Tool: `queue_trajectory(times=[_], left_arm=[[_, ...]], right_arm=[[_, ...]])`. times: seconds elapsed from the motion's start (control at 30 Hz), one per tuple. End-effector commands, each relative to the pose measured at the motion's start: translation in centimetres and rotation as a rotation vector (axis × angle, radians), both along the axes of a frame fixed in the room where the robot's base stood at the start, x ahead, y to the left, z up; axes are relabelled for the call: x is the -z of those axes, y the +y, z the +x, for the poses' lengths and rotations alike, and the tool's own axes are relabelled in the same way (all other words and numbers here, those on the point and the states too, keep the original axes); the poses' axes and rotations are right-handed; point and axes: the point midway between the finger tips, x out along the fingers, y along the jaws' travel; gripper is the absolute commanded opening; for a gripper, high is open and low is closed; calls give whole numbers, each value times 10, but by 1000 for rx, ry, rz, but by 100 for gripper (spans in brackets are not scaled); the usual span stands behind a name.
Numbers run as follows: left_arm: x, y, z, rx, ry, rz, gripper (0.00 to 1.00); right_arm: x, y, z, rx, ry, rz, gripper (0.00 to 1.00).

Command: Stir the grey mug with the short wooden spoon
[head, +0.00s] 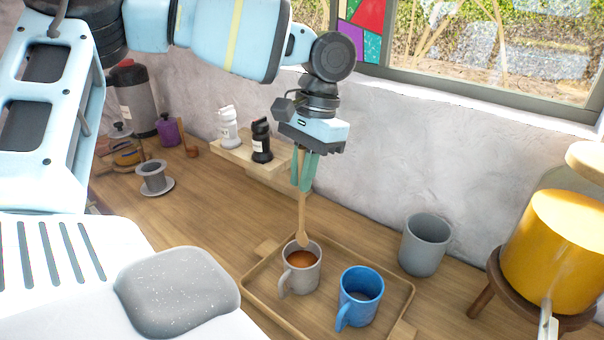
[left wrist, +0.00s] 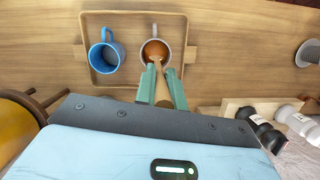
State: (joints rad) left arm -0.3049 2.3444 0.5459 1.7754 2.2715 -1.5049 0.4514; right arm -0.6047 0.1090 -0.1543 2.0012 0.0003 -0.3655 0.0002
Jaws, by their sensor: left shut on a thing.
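The grey mug (head: 300,275) stands upright on a wooden tray (head: 264,321) and holds a brown liquid. It also shows in the left wrist view (left wrist: 145,52). My left gripper (head: 305,186) is above the mug, shut on the short wooden spoon (head: 302,220). The spoon hangs near vertical with its bowl end down at the mug's far rim in the head view. In the left wrist view the spoon (left wrist: 161,88) points from the green fingers toward the mug's opening. I cannot tell whether its tip touches the liquid. My right gripper is not in view.
A blue mug (head: 361,292) stands beside the grey mug on the tray. A grey cup (head: 425,245) stands behind the tray, near the wall. A yellow pot (head: 553,245) is at right. Two grinders (head: 261,140) stand on a wooden board at the back.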

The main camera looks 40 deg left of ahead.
Motion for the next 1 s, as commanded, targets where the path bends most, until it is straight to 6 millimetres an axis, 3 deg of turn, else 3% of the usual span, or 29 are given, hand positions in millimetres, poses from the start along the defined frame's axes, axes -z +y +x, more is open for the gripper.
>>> queue_trajectory(times=[0.43,1.0], left_arm=[[-37,0,0,1,-5,-1,0],[-38,0,0,1,-2,0,0]], right_arm=[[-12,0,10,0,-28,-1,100],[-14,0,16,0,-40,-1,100]])
